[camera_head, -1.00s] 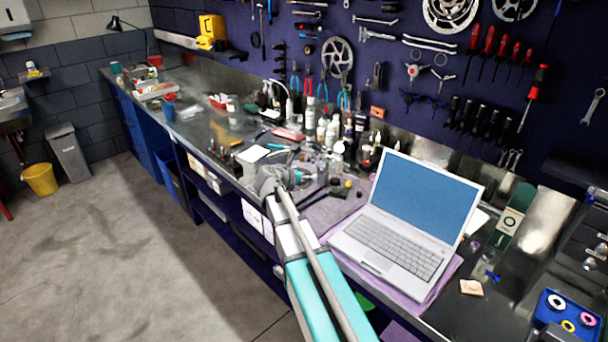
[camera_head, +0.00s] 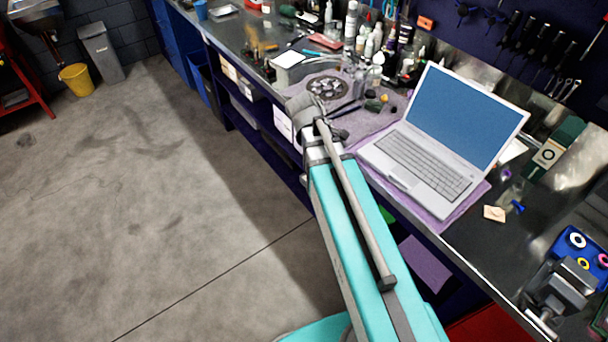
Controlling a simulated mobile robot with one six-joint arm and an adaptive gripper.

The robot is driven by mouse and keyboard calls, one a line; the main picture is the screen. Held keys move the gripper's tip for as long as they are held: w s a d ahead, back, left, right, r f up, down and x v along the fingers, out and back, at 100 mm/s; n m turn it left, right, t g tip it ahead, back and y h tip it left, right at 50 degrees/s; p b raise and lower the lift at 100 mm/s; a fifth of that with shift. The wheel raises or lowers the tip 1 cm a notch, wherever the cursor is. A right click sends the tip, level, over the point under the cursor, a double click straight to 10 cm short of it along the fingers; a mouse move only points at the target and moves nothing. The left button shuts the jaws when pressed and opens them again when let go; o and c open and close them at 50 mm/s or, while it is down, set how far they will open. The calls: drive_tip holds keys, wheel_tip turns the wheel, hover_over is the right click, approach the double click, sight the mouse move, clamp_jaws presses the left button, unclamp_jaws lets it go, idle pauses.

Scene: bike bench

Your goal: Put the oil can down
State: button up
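My arm reaches up from the bottom of the view, and its grey wrist end (camera_head: 306,108) is at the front edge of the workbench (camera_head: 452,238), left of the laptop. The fingers of my gripper cannot be made out; the wrist and arm cover that spot. I cannot make out an oil can for certain, either in my gripper or on the bench. Several small bottles (camera_head: 368,45) stand at the back of the bench, too small to tell apart.
An open laptop (camera_head: 425,165) sits on a purple mat, right of my wrist. A round toothed metal disc (camera_head: 327,88) lies just behind my wrist. Dark tools lie close by. A blue tray (camera_head: 583,243) and a vise (camera_head: 560,290) are at the right. The floor (camera_head: 150,210) at left is clear.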

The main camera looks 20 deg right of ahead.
drive_tip(key=s+a+f+m+g+y, duration=0.2)
drive_tip(key=s+a+m+y, duration=0.3)
drive_tip(key=s+a+m, duration=0.3)
drive_tip(key=shift+s+a+m, duration=0.4)
drive_tip(key=shift+s+a, duration=0.4)
drive_tip(key=shift+s, duration=0.35)
drive_tip(key=shift+f, duration=0.1)
